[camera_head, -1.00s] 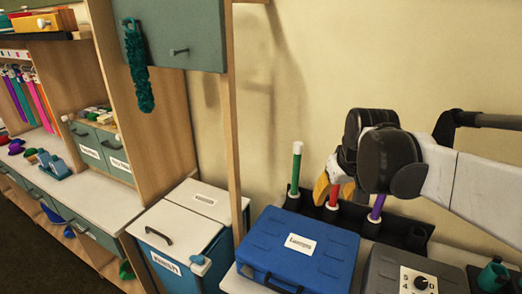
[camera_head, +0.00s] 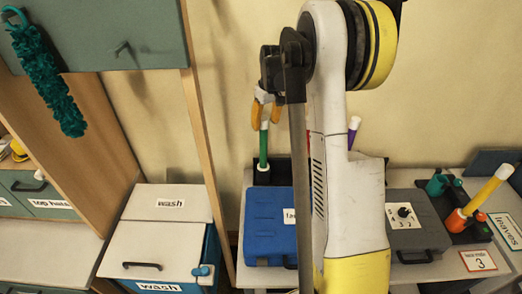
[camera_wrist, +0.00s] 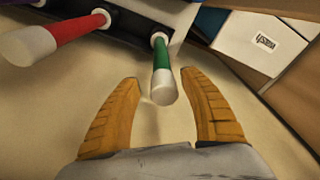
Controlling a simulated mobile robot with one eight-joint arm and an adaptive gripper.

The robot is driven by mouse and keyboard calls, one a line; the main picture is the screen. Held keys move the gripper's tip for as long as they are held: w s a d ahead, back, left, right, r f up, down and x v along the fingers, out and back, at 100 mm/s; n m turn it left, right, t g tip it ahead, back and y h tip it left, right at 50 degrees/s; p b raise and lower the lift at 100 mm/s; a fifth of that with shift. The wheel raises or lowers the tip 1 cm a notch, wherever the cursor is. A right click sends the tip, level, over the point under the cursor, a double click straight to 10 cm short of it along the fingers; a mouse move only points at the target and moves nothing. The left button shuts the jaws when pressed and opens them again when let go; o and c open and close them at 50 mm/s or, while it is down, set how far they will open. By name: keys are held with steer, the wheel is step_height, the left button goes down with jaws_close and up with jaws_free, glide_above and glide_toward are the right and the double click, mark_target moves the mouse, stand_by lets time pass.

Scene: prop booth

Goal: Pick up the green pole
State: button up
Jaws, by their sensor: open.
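The green pole (camera_head: 263,150) stands upright in a black holder (camera_head: 268,176) against the wall, behind the blue case. In the wrist view the green pole (camera_wrist: 162,65) has a white end cap that points toward my gripper. My gripper (camera_head: 265,99) is above the pole's top in the head view, with its orange fingers pointing down. In the wrist view the fingers of my gripper (camera_wrist: 165,88) are spread apart, with the pole's white cap between their tips. The fingers do not visibly touch the pole. My arm hides part of the holder row.
A red pole (camera_wrist: 65,38) stands beside the green one in the wrist view. A purple pole (camera_head: 353,130) shows right of my arm. A blue case (camera_head: 263,215) lies in front. A wooden post (camera_head: 205,150) and a wash bin (camera_head: 160,245) are to the left.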

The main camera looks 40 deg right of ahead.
mark_target(263, 135)
steer(key=f, duration=0.3)
steer(key=w+f+b, duration=0.1)
steer(key=f, duration=0.2)
steer(key=shift+w+a+f, duration=0.1)
steer(key=shift+w+f, duration=0.1)
steer(key=shift+f, duration=0.2)
steer(key=shift+s+r, duration=0.1)
steer(key=shift+c, duration=0.6)
jaws_close()
